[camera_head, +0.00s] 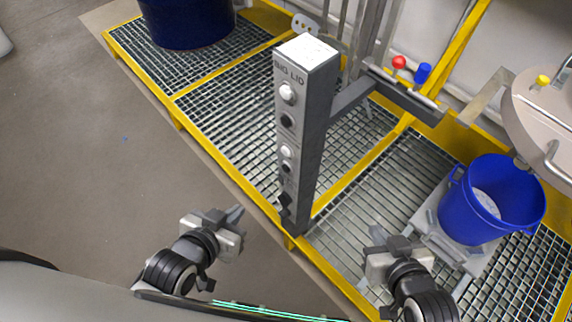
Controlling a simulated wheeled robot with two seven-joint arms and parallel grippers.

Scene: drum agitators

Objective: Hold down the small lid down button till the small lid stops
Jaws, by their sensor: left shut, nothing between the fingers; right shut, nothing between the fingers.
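A grey control post (305,130) stands upright in the middle, its narrow face marked "BIG LID" at the top. Below that are a white button (288,93) and a dark button (287,120). Lower on the same face are a second white button (287,151) and a second dark button (287,168); their label is too small to read. A black knob (284,200) sits near the bottom. My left gripper (238,214) is shut and empty, low and left of the post, apart from it. My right gripper (377,234) is shut and empty, right of the post's foot.
A blue bucket (460,215) stands on a grey plate at right, below a round metal lid (545,110). A dark blue drum (188,20) stands at the back left. Red (399,62) and blue (423,72) knobs sit behind the post. Yellow-edged grating surrounds it; the left floor is clear.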

